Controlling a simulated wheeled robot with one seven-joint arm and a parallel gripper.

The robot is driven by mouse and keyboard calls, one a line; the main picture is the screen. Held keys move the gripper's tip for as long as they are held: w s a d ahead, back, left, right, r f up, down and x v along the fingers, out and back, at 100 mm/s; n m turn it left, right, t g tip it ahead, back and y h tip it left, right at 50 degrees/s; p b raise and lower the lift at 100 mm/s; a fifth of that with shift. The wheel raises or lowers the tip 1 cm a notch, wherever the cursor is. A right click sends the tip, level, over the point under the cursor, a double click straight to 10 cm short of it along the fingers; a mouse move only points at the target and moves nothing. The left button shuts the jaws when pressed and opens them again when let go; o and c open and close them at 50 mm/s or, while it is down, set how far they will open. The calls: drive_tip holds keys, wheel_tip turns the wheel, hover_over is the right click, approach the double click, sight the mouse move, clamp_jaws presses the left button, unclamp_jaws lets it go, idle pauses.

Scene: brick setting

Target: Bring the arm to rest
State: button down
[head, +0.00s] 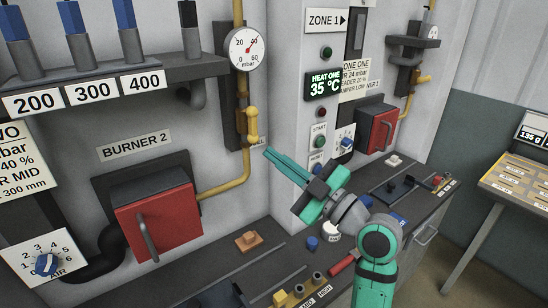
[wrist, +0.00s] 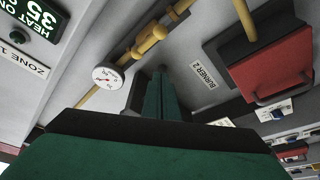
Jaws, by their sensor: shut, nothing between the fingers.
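My gripper (head: 267,151) is at the end of my green and grey arm, in the middle of the head view. Its two thin green fingers lie together, shut and empty. They point up and left toward the wall below the yellow gas pipe, and I see no contact with anything. In the wrist view the shut fingers (wrist: 160,95) point at the wall between the gauge and the Burner 2 label.
The red Burner 2 door (head: 158,222) is at left and a second red door (head: 378,128) at right. A yellow pipe (head: 240,140) with a gauge (head: 246,48) runs down the wall. The dark bench (head: 235,262) below holds several small parts. A side table (head: 515,185) stands at far right.

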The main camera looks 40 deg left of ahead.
drive_tip(key=shift+w, duration=0.1)
drive_tip(key=w+d+f+m+t+h, duration=0.2)
drive_tip(key=w+d+f+m+t, duration=0.15)
drive_tip(key=f+m+t, duration=0.45)
drive_tip(key=w+d+f+m+t+h, duration=0.2)
drive_tip(key=d+f+m+t, duration=0.3)
drive_tip(key=f, duration=0.6)
drive_tip(key=s+d+f+m+t+h, duration=0.2)
drive_tip(key=s+d+f+m+h, duration=0.15)
drive_tip(key=d+f+m, duration=0.35)
drive_tip(key=s+d+f+m+t+h, duration=0.1)
drive_tip(key=s+d+f+m+h, duration=0.25)
drive_tip(key=f, duration=0.55)
drive_tip(key=s+d+f+m+h, duration=0.3)
drive_tip(key=s+d+f+h, duration=0.55)
drive_tip(key=s+d, duration=0.5)
drive_tip(key=s, duration=0.6)
drive_tip(key=s+d+g+h, duration=0.1)
drive_tip(key=s+d, duration=0.2)
drive_tip(key=s, duration=0.5)
drive_tip(key=shift+s+r, duration=0.4)
